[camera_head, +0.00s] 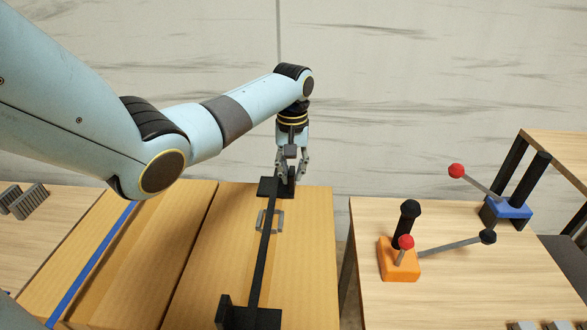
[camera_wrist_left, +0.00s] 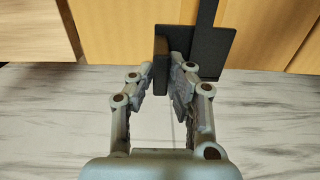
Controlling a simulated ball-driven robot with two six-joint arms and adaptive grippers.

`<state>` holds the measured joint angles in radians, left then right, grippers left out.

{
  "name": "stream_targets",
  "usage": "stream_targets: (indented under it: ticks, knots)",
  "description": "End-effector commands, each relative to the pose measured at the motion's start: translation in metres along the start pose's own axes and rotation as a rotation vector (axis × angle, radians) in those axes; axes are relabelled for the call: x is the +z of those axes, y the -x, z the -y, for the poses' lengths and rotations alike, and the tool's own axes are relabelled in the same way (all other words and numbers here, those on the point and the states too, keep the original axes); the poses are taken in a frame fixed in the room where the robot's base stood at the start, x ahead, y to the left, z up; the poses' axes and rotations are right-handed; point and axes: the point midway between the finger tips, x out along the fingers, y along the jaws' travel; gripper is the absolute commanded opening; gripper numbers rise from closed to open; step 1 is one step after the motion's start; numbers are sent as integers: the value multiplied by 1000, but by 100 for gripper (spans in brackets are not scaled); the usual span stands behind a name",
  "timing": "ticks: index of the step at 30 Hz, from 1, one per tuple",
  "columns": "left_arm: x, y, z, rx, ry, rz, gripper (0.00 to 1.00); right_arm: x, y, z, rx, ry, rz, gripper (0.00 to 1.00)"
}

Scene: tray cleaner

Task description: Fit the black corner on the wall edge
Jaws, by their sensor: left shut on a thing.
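The black corner (camera_head: 262,245) is a long, dark strip with a wider plate and an upright tab at each end. It lies lengthwise over a wooden panel (camera_head: 307,255), and its far end is by the panel's back edge. My left gripper (camera_head: 288,178) points down at that far end and is shut on the upright tab. In the left wrist view the fingers (camera_wrist_left: 163,75) stand on both sides of the tab, with the flat plate (camera_wrist_left: 207,48) beside them. I cannot tell whether the strip rests fully on the panel. My right gripper is not in view.
A grey metal handle (camera_head: 279,221) lies under or beside the strip. A blue strip (camera_head: 92,264) runs along the boards at left. The table at right holds an orange base (camera_head: 399,262) with levers and a blue base (camera_head: 507,209). A pale wall stands behind.

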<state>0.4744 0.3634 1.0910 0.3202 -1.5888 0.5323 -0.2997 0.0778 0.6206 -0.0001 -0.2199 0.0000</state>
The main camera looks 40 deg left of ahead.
Motion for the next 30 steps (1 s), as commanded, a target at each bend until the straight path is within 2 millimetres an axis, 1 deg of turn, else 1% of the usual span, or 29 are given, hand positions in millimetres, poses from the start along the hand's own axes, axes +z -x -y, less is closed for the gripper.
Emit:
stream_targets:
  ticks: [4, 5, 9, 11, 19, 22, 26, 30]
  knots:
    - [0, 0, 0, 0, 0, 0, 0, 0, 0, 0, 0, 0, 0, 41]
    - [0, 0, 0, 0, 0, 0, 16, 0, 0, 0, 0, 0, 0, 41]
    - [0, 0, 0, 0, 0, 0, 35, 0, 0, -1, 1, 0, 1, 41]
    - [0, 0, 0, 0, 0, 0, 41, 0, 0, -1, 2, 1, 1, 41]
    - [0, 1, 0, 0, 0, 0, 41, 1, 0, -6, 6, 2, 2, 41]
    - [-1, 9, 0, 0, 1, -1, 41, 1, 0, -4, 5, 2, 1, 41]
    - [-1, 32, 0, 0, 0, -3, 41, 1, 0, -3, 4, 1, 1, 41]
    - [-1, 65, 0, 1, 0, -4, 41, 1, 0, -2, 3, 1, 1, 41]
